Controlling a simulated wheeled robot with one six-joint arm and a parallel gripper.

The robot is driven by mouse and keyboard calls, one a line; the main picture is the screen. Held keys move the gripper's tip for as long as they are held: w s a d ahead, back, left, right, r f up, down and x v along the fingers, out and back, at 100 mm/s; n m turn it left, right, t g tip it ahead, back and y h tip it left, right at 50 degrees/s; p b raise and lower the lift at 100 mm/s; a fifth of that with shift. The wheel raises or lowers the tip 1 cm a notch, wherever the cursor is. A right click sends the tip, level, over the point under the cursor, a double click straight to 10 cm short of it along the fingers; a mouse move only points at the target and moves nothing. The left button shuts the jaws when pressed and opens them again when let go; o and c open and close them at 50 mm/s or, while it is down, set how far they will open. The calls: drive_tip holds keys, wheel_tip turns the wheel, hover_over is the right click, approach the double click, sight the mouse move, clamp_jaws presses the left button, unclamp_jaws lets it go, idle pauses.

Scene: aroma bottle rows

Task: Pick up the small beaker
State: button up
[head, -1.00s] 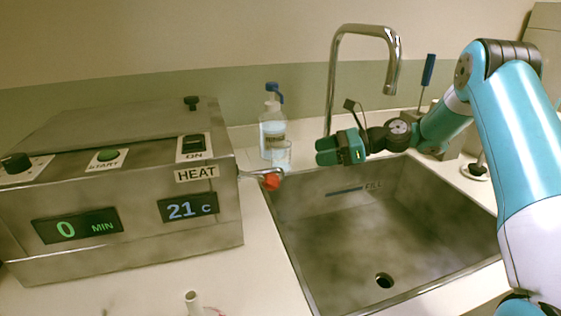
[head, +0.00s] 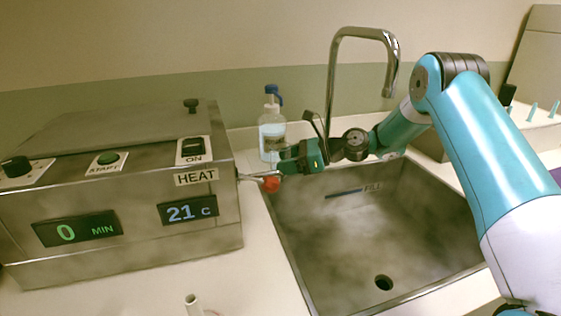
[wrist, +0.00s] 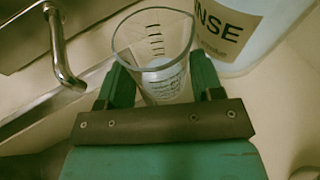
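The small beaker (wrist: 155,50) is clear, with dark graduation marks, and stands upright on the counter in the wrist view. My gripper (wrist: 163,80) is open, with one green finger on each side of the beaker. The beaker's walls are close to both fingers; I cannot tell whether they touch. In the head view my gripper (head: 285,158) is at the sink's far left corner, in front of the rinse bottle (head: 271,128), and mostly hides the beaker.
The red-tipped tap (head: 270,184) of the steel heater (head: 120,190) is just below my gripper. The sink (head: 400,225) and its tall faucet (head: 333,80) are to the right.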

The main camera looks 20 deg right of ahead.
drive_tip(key=c, duration=0.6)
drive_tip(key=shift+c, duration=0.2)
drive_tip(key=shift+r, duration=0.1)
drive_tip(key=shift+s+r, duration=0.15)
drive_tip(key=shift+s, duration=0.05)
wheel_tip(320, 180, up, 7)
drive_tip(key=s, duration=0.1)
drive_tip(key=s+b, duration=0.1)
drive_tip(key=s, duration=1.8)
drive_tip(key=shift+f, duration=0.25)
